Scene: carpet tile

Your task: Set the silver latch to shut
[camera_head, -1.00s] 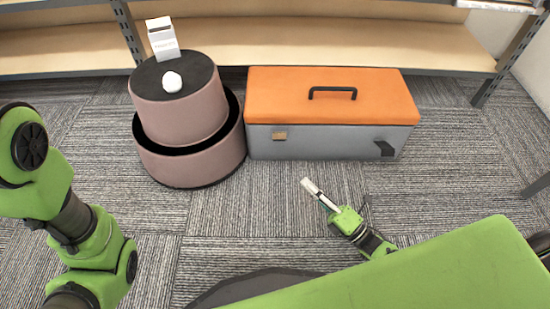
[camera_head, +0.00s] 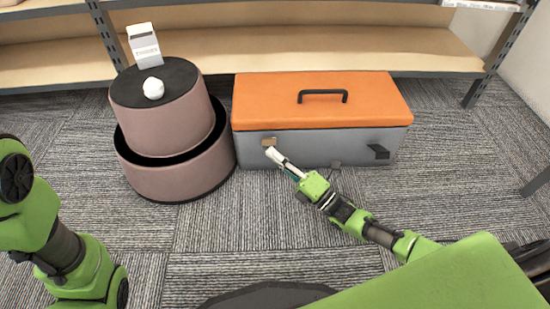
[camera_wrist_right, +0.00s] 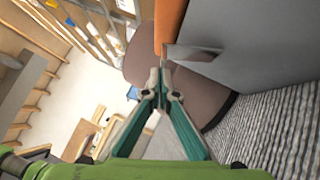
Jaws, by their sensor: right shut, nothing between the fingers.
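A grey box (camera_head: 330,146) with an orange lid (camera_head: 320,99) stands on the carpet, lid down. Its front carries a small tan, shiny plate (camera_head: 268,141) at left and a dark grey angled piece (camera_head: 378,151) at right; I cannot tell by colour which is the silver latch. My right gripper (camera_head: 270,152) is shut and empty, its tips just below and in front of the left plate. In the right wrist view a grey flap (camera_wrist_right: 192,53) juts from the box just beyond the shut fingertips (camera_wrist_right: 160,70); contact is unclear. My left gripper is out of frame.
A pink round two-tier stand (camera_head: 165,130) is just left of the box, with a white lump (camera_head: 153,88) and a white carton (camera_head: 143,45) on top. Wooden shelving (camera_head: 300,48) runs behind. The carpet in front is open.

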